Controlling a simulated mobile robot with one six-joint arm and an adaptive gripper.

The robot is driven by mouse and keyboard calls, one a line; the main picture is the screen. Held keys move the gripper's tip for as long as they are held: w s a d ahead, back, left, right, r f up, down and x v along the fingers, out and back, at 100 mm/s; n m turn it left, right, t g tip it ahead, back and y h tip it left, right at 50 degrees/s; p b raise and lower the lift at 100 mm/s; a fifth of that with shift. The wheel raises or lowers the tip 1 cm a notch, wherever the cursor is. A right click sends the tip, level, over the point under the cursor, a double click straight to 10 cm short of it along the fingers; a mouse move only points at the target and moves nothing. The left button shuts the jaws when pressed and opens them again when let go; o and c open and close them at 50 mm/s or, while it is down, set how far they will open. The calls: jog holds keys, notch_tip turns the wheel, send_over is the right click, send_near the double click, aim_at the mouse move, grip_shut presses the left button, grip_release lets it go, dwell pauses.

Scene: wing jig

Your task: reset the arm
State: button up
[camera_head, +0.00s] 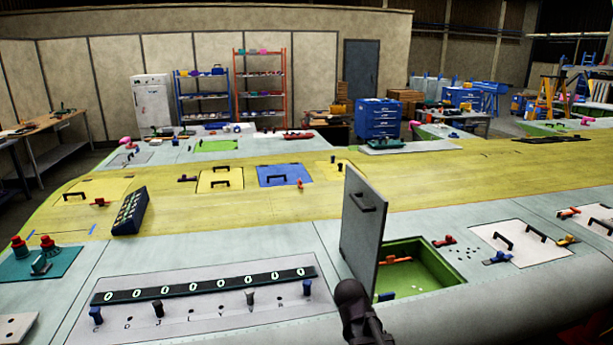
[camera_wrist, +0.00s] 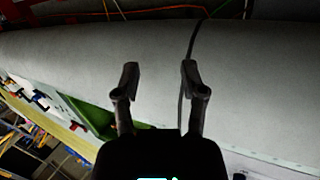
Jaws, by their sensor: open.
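My gripper (camera_wrist: 160,70) shows in the wrist view with its two dark fingers apart and nothing between them. Behind the fingers is the smooth grey curved edge of the wing (camera_wrist: 240,110), with a dark cable running down it. Whether the fingers touch that surface I cannot tell. In the head view a dark part of my arm shows at the bottom, in front of the raised grey hatch door; the fingers cannot be made out there.
The grey hatch door (camera_head: 361,225) stands upright beside an open green bay (camera_head: 425,273). Left of it is a panel with several switches (camera_head: 205,305). A dark keypad box (camera_head: 130,211) sits on the yellow wing skin. Small handles and clamps dot the surface.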

jog(key=s+f+m+y+b, duration=0.1)
jog(key=s+f+y+b, duration=0.2)
jog(key=f+y, duration=0.2)
jog(key=shift+s+a+f, duration=0.35)
jog(key=shift+a+f, duration=0.1)
jog(key=shift+f, duration=0.1)
dwell(1.8)
